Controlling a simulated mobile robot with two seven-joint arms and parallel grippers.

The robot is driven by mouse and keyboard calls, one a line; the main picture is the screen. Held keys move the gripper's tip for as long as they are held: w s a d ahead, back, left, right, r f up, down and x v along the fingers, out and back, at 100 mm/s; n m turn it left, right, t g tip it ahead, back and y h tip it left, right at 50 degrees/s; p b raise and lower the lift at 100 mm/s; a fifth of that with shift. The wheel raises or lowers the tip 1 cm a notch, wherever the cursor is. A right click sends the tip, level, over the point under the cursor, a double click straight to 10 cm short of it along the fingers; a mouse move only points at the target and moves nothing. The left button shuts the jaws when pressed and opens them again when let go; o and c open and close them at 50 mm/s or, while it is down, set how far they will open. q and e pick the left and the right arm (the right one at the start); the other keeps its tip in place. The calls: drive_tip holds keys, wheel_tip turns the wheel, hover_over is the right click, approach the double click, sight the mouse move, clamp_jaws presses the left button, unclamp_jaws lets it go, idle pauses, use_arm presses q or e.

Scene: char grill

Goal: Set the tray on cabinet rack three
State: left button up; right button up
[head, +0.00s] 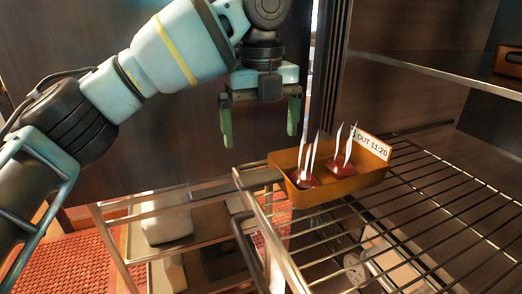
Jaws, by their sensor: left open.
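An orange-brown tray (345,187) rests on a wire rack (432,215) inside the cabinet, at the rack's front left edge. The tray holds dark red pieces with white upright sticks, and a white label reading "OUT 11:20" (373,145) stands at its far right side. My left gripper (260,122) is open and empty, its fingers pointing down, above and to the left of the tray and apart from it. I cannot see my right gripper.
A solid metal shelf (450,72) lies above the rack at the right, with a brown tray (508,62) on it. Below the rack is a light-coloured container (395,265). A dark panel stands behind my left arm. A red mat (75,265) covers the floor at lower left.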

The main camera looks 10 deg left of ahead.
use_arm(q)
wheel_tip(320, 180, up, 2)
drive_tip(key=shift+r, duration=0.15)
drive_tip(key=shift+c, duration=0.3)
idle(1.1)
